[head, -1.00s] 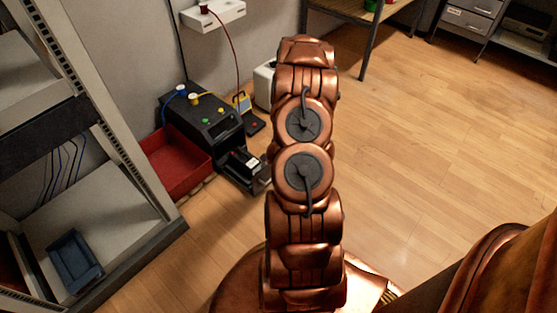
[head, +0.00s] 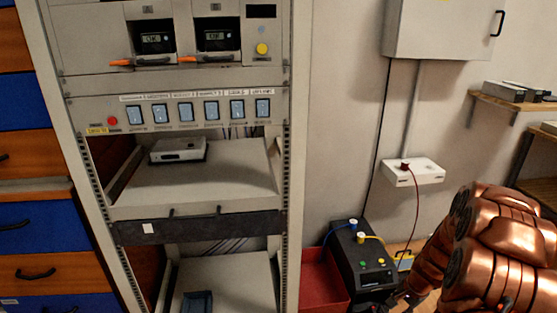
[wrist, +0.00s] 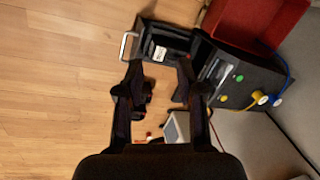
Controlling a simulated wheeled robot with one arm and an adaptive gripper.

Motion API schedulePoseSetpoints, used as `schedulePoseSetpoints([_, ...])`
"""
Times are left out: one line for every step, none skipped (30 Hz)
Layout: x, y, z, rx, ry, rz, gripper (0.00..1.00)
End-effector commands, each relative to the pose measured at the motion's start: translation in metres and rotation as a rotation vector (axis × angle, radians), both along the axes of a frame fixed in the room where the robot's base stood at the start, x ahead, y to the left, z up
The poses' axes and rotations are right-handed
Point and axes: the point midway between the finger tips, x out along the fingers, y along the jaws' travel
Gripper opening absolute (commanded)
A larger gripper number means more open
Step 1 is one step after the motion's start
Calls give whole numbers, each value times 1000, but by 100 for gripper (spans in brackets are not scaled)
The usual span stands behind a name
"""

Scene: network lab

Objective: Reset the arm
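My copper arm (head: 485,245) is at the lower right of the head view, bent toward the black machine. My gripper (wrist: 161,78) is in the wrist view with its two dark fingers apart and nothing between them. I cannot tell the height of the fingertips above the tray. In the head view the gripper is mostly hidden by the picture edge and the arm.
A grey rack (head: 290,150) with switches and a small device (head: 178,150) on a shelf stands at left. A red bin (head: 322,280) is beside the black machine (head: 362,262). A white wall box (head: 412,172) has a red cable. Wooden floor (wrist: 55,90) is clear at left in the wrist view.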

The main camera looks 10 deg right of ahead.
Motion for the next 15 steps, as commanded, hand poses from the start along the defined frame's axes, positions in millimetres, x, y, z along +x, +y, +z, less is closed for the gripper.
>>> schedulePoseSetpoints([3, 13, 33, -2, -5, 44, 37])
schedulePoseSetpoints([3, 22, 44, 1, -3, 70, 37])
schedulePoseSetpoints([2, 33, 61, 3, 0, 105, 37])
schedulePoseSetpoints([2, 41, 73, 5, 0, 130, 37])
schedulePoseSetpoints([2, 49, 86, 4, 1, 155, 37])
schedulePoseSetpoints([1, 59, 101, 6, 2, 187, 37])
schedulePoseSetpoints([0, 66, 113, 5, 3, 214, 37])
schedulePoseSetpoints([-2, 74, 126, 5, 5, 239, 37])
schedulePoseSetpoints([-5, 85, 141, 7, 10, 273, 37])
schedulePoseSetpoints([-8, 92, 152, 8, 13, 297, 37])
schedulePoseSetpoints([-10, 100, 163, 7, 15, 321, 37])
schedulePoseSetpoints([-14, 110, 179, 6, 16, 354, 37])
schedulePoseSetpoints([-17, 117, 189, 7, 21, 378, 37])
schedulePoseSetpoints([-21, 124, 200, 8, 26, 404, 37])
schedulePoseSetpoints([-26, 134, 215, 7, 29, 436, 37])
